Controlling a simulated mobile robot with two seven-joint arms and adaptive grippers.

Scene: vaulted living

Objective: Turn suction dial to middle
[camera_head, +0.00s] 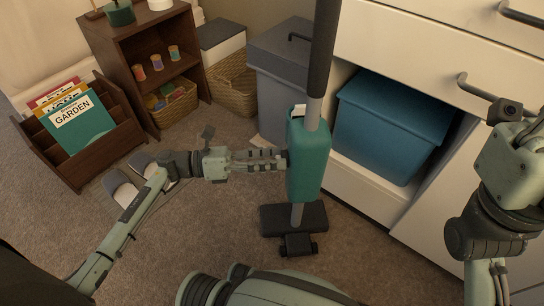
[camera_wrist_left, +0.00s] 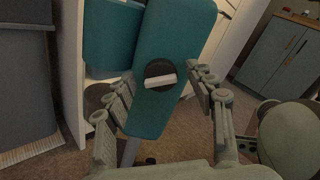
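A teal upright vacuum (camera_head: 308,165) with a grey pole and dark floor head stands in the middle of the head view. Its suction dial (camera_wrist_left: 160,74) shows in the left wrist view as a dark disc with a white bar lying nearly level, right end slightly higher. The dial is hidden in the head view. My left gripper (camera_head: 284,159) is at the left side of the vacuum body. In the left wrist view it is open (camera_wrist_left: 165,94), with fingers on both sides of the dial and nothing held. My right gripper (camera_head: 534,132) is cut off at the right edge; its fingers cannot be made out.
A grey bin (camera_head: 276,85) stands behind the vacuum. A blue box (camera_head: 388,125) sits in the white cabinet (camera_head: 425,40) at right. A wooden rack with folders (camera_head: 75,130), a small shelf (camera_head: 130,50) and slippers (camera_head: 120,190) are at left.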

